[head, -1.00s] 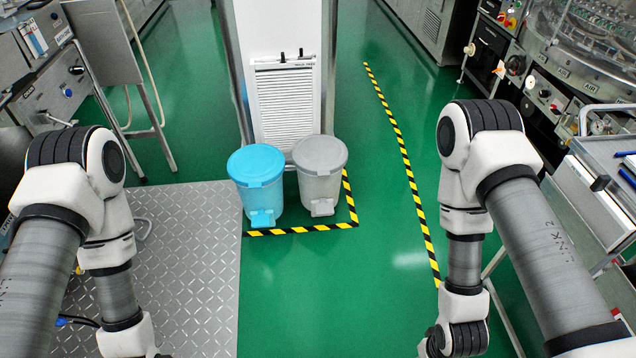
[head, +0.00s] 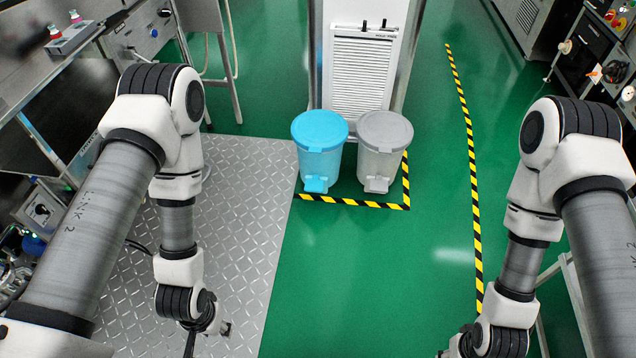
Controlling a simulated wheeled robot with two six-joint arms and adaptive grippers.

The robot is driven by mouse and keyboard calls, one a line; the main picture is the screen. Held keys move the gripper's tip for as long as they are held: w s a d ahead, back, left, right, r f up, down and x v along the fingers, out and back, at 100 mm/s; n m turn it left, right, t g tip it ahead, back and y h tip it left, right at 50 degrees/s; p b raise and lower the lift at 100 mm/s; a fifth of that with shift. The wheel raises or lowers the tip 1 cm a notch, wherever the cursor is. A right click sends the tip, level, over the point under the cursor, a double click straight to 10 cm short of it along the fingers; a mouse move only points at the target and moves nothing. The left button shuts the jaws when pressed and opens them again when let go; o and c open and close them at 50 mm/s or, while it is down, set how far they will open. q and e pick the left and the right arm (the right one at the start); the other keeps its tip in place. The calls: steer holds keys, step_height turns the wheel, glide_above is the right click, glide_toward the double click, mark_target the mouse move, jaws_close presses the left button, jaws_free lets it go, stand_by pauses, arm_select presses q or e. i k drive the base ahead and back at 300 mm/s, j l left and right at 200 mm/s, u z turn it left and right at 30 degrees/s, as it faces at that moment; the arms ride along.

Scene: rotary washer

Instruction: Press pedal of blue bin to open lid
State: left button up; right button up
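The blue bin (head: 320,145) stands on the green floor ahead in the head view, its lid (head: 320,128) closed. Its blue pedal (head: 316,184) sticks out at the bottom front, facing me, with nothing touching it. My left arm hangs at the left, well short of the bin. The start of my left gripper (head: 192,343) shows at the bottom edge, but its fingertips are cut off. My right arm comes down at the right, and its gripper lies below the picture edge.
A grey bin (head: 380,150) with a closed lid stands right beside the blue one. Yellow-black tape (head: 352,202) runs along the floor in front of both. A metal checker plate (head: 250,210) lies to the left, and a white cabinet (head: 362,80) stands behind. Green floor between me and the bins is clear.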

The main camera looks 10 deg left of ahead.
mark_target(314, 185)
steer(key=i+j+z, duration=0.3)
steer(key=i+j, duration=0.25)
steer(key=i+j+z, duration=0.35)
steer(key=j, duration=0.3)
steer(key=i+j+z, duration=0.15)
steer(key=i+j, duration=0.15)
steer(key=i+j+z, duration=0.15)
steer(key=j, duration=0.35)
steer(key=i+j+z, duration=0.2)
steer(key=j, duration=0.2)
